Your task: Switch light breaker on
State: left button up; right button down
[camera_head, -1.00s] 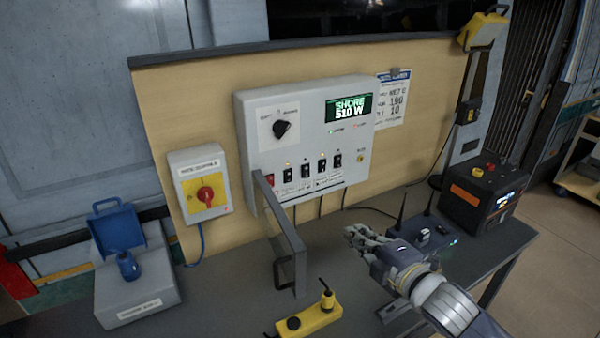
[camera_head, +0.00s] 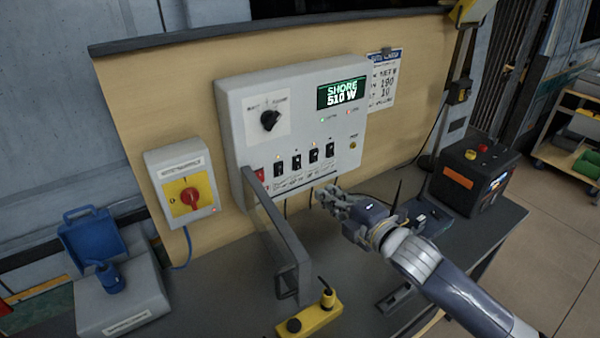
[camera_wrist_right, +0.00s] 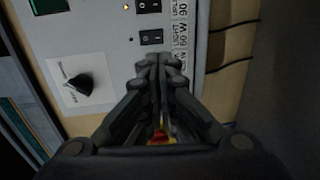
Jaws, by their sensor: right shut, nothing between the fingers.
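The grey breaker panel (camera_head: 235,115) is on the wooden board, with a row of black rocker switches (camera_head: 296,162) along its lower part. In the wrist view a black rocker (camera_wrist_right: 150,38) sits beside the label "LIGHT 60 W" (camera_wrist_right: 180,42); the small indicator next to it looks dark. The neighbouring rocker (camera_wrist_right: 148,6) has an orange lit indicator. My right gripper (camera_head: 326,193) is shut and empty, just below the row. In the wrist view its fingertips (camera_wrist_right: 158,62) are close to the light rocker; contact cannot be told. They hide part of the row. My left gripper is not in view.
An open panel cover (camera_head: 282,240) sticks out left of my gripper. A red rotary switch box (camera_head: 165,165), a blue-socket box (camera_head: 125,300), a yellow connector block (camera_head: 320,318) and a black power unit (camera_head: 470,180) stand around. The display (camera_head: 341,93) reads "SHORE 510 W".

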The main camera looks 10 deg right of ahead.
jog(key=p, duration=0.3)
send_near(292, 168)
jog(key=x, duration=0.4)
jog(key=shift+w+r, duration=0.1)
jog(key=shift+r, duration=0.05)
jog(key=shift+x, duration=0.95)
jog(key=shift+w+a+f+t+b, duration=0.1)
jog(key=shift+w+f+t+b, duration=0.25)
jog(key=shift+b, duration=0.85)
jog(key=shift+s+r+p, duration=0.15)
jog(key=shift+p, duration=0.15)
